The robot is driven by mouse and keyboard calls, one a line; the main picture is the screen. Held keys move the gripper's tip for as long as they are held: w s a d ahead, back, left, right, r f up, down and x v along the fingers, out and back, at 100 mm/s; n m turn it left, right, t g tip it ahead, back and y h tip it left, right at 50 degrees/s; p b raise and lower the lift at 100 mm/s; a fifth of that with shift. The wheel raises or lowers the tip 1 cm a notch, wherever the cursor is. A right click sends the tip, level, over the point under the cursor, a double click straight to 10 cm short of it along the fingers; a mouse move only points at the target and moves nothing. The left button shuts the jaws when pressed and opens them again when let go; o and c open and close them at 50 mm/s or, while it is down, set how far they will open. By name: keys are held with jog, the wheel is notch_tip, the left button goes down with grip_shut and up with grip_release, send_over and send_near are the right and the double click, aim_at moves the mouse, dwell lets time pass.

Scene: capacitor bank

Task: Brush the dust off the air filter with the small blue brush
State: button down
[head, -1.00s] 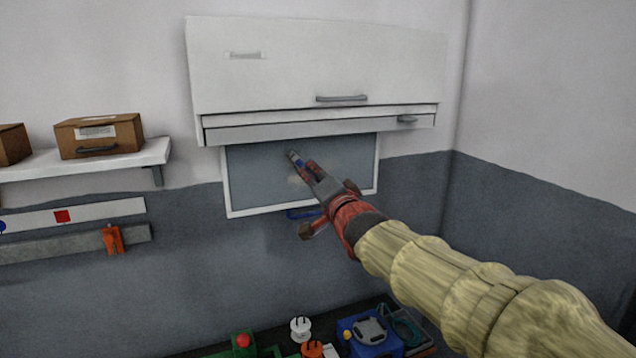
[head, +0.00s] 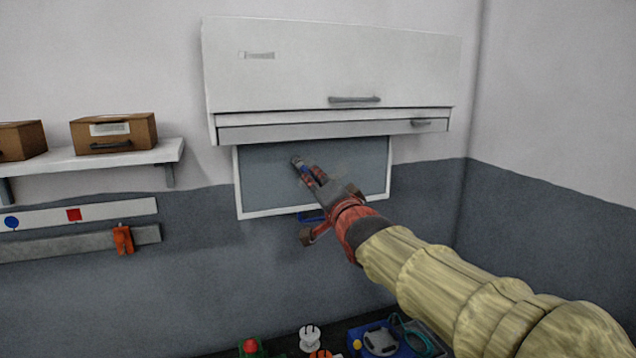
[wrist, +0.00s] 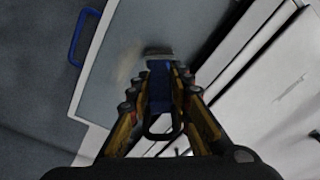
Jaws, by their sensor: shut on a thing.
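The air filter (head: 262,180) is a grey panel in a white frame on the wall below the white cabinet. It also shows in the wrist view (wrist: 118,50), with a faint tan dust patch beside the brush head. My gripper (head: 313,177) is in front of the filter's middle. In the wrist view my gripper (wrist: 160,92) is shut on the small blue brush (wrist: 159,82). The brush's grey bristle end (wrist: 158,53) points at the filter face; I cannot tell whether it touches. My gripper and arm hide part of the filter's lower right.
The white cabinet (head: 330,70) with a grey handle overhangs the filter closely. A blue handle (wrist: 84,37) sticks out at the filter frame's edge. A shelf with brown boxes (head: 113,132) is at left. Several items, including a blue box (head: 375,340), lie on the bench below.

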jog(key=shift+f, duration=0.45)
jog(key=shift+r, duration=0.1)
jog(key=shift+w+d+r+p, duration=0.15)
jog(key=shift+d+p, duration=0.25)
jog(key=shift+p, duration=0.35)
jog(key=shift+w+d+p, duration=0.15)
jog(key=shift+d+p, duration=0.45)
jog(key=shift+p, duration=0.2)
jog(key=shift+w+d+p, duration=0.15)
jog(key=shift+d+p, duration=0.4)
jog(key=shift+p, duration=0.25)
jog(key=d+p, duration=0.1)
jog(key=w+d+p, duration=0.1)
jog(key=p, duration=0.1)
jog(key=shift+d, duration=0.35)
